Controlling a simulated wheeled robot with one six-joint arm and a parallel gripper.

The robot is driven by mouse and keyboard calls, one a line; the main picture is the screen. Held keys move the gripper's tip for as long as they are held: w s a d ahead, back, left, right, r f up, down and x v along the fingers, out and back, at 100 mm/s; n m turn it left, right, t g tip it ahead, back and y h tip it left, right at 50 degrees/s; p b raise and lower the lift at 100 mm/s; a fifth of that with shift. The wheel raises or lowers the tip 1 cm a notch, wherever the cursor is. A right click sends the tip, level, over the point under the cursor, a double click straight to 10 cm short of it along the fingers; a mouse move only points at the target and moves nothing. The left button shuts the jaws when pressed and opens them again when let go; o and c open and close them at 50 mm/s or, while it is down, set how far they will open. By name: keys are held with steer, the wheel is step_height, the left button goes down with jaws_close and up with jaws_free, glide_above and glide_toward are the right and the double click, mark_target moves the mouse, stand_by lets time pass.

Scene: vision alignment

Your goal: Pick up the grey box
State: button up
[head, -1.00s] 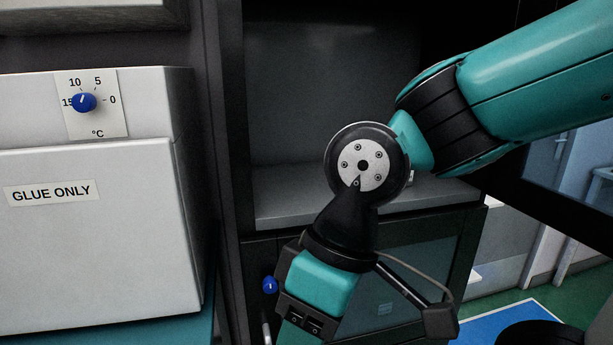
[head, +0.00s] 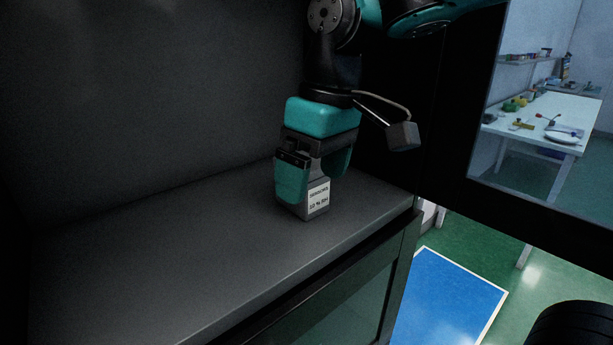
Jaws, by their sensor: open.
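The grey box (head: 316,203) stands upright on the dark shelf (head: 215,240), with a white printed label on its right-hand face. My gripper (head: 315,185) points down over it, with teal fingers on either side of the box. The jaws are open. The left finger covers part of the box, and the right finger is partly behind it. Whether either finger touches the box cannot be told.
The shelf is clear to the left of the box, and its front edge runs diagonally below. A dark frame (head: 455,150) stands at the right. Beyond it are a blue floor mat (head: 450,300) and a white table (head: 545,120) with several small items.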

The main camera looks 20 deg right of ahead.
steer(key=w+d+r+m+h, duration=0.2)
steer(key=w+d+r+m, duration=0.1)
steer(key=w+r, duration=0.9)
steer(key=p, duration=0.1)
glide_toward(316, 201)
steer(key=w, duration=0.5)
steer(key=shift+w+a+f, duration=0.2)
steer(key=shift+f, duration=0.1)
steer(key=shift+s+f+p, duration=0.1)
steer(key=shift+f+p, duration=0.3)
steer(key=shift+f, duration=1)
steer(key=shift+s+f+p, duration=0.15)
steer(key=shift+f+p, duration=0.25)
steer(key=shift+f, duration=1)
steer(key=shift+c, duration=0.4)
steer(key=c, duration=1)
